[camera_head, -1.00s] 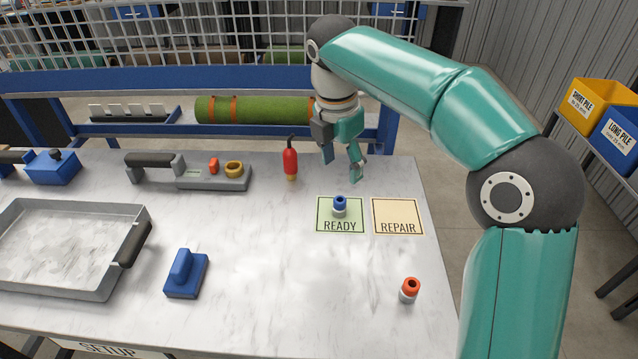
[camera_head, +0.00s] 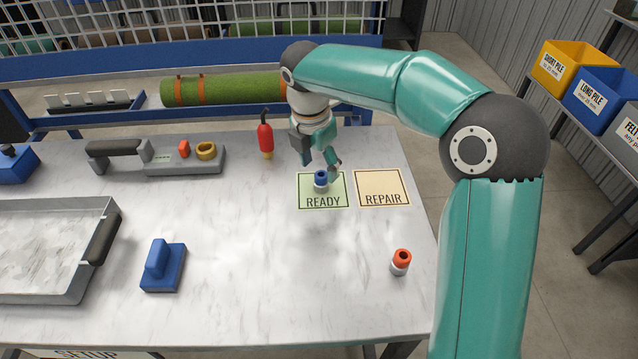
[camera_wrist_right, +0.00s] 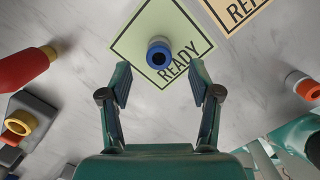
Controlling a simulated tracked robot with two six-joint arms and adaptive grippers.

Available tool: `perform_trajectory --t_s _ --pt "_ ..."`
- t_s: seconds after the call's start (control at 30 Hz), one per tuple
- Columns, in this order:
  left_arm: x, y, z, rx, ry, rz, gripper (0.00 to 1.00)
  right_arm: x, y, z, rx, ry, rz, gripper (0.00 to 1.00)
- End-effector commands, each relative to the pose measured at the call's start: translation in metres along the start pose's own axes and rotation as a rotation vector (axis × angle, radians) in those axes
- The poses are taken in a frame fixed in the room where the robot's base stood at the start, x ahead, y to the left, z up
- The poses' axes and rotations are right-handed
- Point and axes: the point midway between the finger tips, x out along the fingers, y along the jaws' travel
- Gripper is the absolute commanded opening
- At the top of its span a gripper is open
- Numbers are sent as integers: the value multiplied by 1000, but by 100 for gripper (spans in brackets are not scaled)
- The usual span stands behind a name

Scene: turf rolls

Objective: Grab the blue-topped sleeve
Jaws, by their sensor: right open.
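The blue-topped sleeve (camera_head: 321,180) stands upright on the green READY card (camera_head: 323,203), its white lower part showing under the blue ring. In the right wrist view the sleeve (camera_wrist_right: 158,53) lies ahead of the fingertips, between their lines and clear of both. My right gripper (camera_head: 320,165) is open and empty, just behind and above the sleeve in the head view; it also shows in the right wrist view (camera_wrist_right: 160,78). My left gripper does not show.
A red-topped sleeve (camera_head: 401,262) stands near the table's right front. The cream REPAIR card (camera_head: 382,186) lies empty beside READY. A blue block with a grip (camera_head: 163,268) and a metal tray (camera_head: 55,285) are at left.

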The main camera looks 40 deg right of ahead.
Motion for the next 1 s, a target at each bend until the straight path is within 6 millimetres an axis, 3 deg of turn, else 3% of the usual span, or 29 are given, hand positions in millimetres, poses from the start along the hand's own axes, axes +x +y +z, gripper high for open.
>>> perform_trajectory --t_s 0.4,0.67,1.0 --pt "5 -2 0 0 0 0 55 49 2 2 1 0 -3 63" --pt "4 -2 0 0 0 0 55 51 2 2 1 0 -1 63" --pt "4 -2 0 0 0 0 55 51 2 2 1 0 0 8"
